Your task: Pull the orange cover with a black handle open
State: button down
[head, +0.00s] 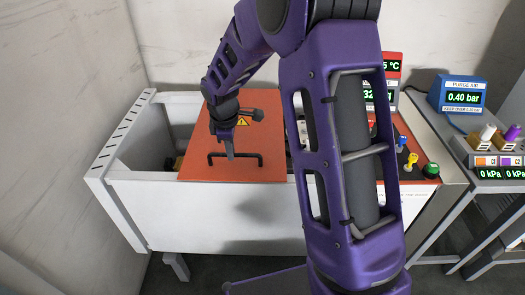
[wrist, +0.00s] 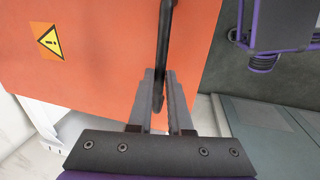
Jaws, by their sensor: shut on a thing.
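The orange cover (head: 262,168) lies over the middle of the white cabinet in the head view, with an open bay to its left. It carries a yellow warning sticker, which also shows in the wrist view (wrist: 50,42). Its black handle (head: 254,157) is a bar near the cover's front edge. My gripper (head: 230,155) comes down from above onto the left half of the handle. In the wrist view, the grey fingers (wrist: 160,95) are shut with the black handle (wrist: 163,45) between them. My own arm hides the cover's right side in the head view.
The white cabinet (head: 220,212) has a slotted left wall (head: 122,135). To the right stand a blue purge air display (head: 462,95), coloured knobs and a green button (head: 431,170). Grey floor is free in front of the cabinet.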

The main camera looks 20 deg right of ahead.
jog(key=a, duration=0.3)
jog(key=w+a, duration=0.1)
jog(key=a, duration=0.2)
jog(key=w+a, duration=0.1)
jog(key=a, duration=0.2)
jog(key=shift+w, duration=0.25)
jog(key=shift+d, duration=0.1)
jog(key=c, duration=0.8)
grip_release()
jog(key=shift+c, duration=0.2)
jog(key=s+r+p, duration=0.3)
jog(key=r, duration=1.4)
jog(key=shift+s+a, duration=0.15)
jog(key=shift+a, duration=0.3)
